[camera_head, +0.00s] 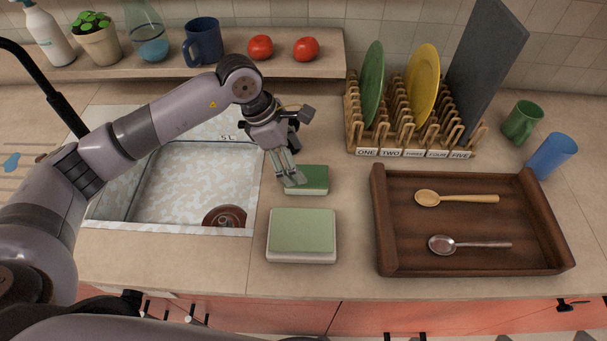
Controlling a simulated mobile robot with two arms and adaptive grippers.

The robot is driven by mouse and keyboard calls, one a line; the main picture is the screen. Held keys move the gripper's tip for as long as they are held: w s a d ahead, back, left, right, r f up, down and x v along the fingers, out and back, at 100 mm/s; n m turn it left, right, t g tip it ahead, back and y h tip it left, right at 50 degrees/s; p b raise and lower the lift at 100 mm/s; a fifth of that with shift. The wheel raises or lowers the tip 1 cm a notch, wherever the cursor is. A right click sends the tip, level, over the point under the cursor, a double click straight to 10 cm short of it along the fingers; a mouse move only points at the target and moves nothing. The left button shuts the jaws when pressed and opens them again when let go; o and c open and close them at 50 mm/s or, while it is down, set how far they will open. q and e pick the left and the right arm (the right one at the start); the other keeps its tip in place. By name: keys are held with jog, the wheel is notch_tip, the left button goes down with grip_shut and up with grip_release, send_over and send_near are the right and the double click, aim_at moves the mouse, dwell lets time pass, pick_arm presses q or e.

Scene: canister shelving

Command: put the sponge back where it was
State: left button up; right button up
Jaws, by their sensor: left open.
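The sponge (316,181), dark green on top with a paler lower layer, lies on the counter right of the sink. My left gripper (292,180) is open, with its fingers pointing down at the sponge's left end. I cannot tell whether the fingers touch it. A larger block-like item (302,232), pale green on top with a whitish base, sits in front of the sponge, a small gap apart. My right gripper is not in view.
The sink (190,185) lies left, with a dark red round thing (225,217) inside. A brown tray (381,235) with two spoons lies right. A plate rack (355,135) stands behind it, beside a green mug (521,122) and blue cup (553,155). A shelf (330,65) runs along the back.

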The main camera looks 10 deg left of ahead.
pick_arm(q)
jog(key=b+v, duration=0.1)
jog(key=v, duration=0.4)
jog(key=shift+r, duration=0.15)
